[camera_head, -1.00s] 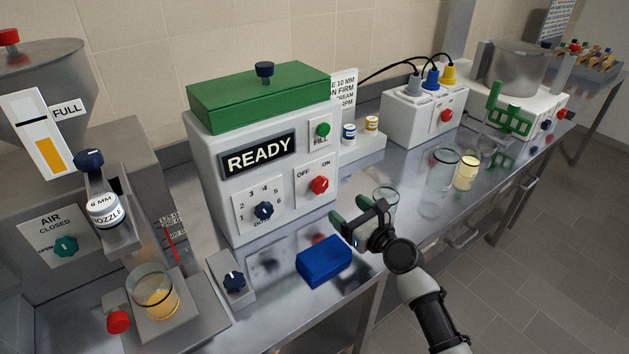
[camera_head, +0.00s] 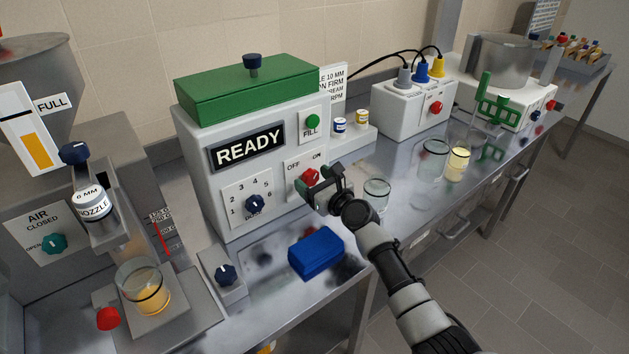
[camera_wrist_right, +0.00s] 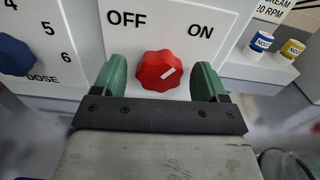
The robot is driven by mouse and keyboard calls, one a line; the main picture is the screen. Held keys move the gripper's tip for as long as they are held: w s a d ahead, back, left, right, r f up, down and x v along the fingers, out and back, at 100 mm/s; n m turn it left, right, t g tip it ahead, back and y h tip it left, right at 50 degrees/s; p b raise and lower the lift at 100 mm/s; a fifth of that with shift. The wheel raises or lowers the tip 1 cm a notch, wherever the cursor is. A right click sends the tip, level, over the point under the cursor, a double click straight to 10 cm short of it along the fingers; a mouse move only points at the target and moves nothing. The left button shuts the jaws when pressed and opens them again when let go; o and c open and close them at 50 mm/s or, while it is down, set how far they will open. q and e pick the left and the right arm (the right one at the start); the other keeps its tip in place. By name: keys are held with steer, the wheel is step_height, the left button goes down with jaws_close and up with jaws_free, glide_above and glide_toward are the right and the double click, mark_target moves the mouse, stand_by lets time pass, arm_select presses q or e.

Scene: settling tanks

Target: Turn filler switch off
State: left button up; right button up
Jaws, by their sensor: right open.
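The filler is a white box with a green lid and a READY display (camera_head: 247,147). Its red switch knob (camera_head: 309,177) sits on the front panel under the OFF and ON labels. In the right wrist view the red knob (camera_wrist_right: 160,71) has its white mark pointing up and right, toward ON. My right gripper (camera_head: 320,181) is at the panel in front of the knob. In the wrist view its green fingers (camera_wrist_right: 160,80) stand apart, one on each side of the knob, with a gap on both sides. My left gripper is not in view.
A blue dose dial (camera_head: 255,203) is left of the switch, and a green FILL button (camera_head: 312,121) is above it. A blue block (camera_head: 316,252) and a glass beaker (camera_head: 376,194) stand on the bench near my right arm. Small jars (camera_head: 340,125) stand right of the filler.

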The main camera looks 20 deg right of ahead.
steer(key=c, duration=0.9)
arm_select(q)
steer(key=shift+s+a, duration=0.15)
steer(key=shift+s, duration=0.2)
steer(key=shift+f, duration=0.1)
arm_select(e)
steer(key=n+b, duration=0.1)
steer(key=n, duration=0.5)
steer(key=shift+a+f+n+b, duration=0.1)
steer(key=shift+f+n+b, duration=0.05)
steer(key=shift+n+b, duration=0.25)
steer(key=n+b, duration=0.1)
steer(key=n, duration=0.2)
steer(key=shift+n, duration=0.3)
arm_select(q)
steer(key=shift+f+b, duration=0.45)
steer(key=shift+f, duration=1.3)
arm_select(e)
steer(key=shift+n, duration=1.9)
steer(key=o, duration=0.9)
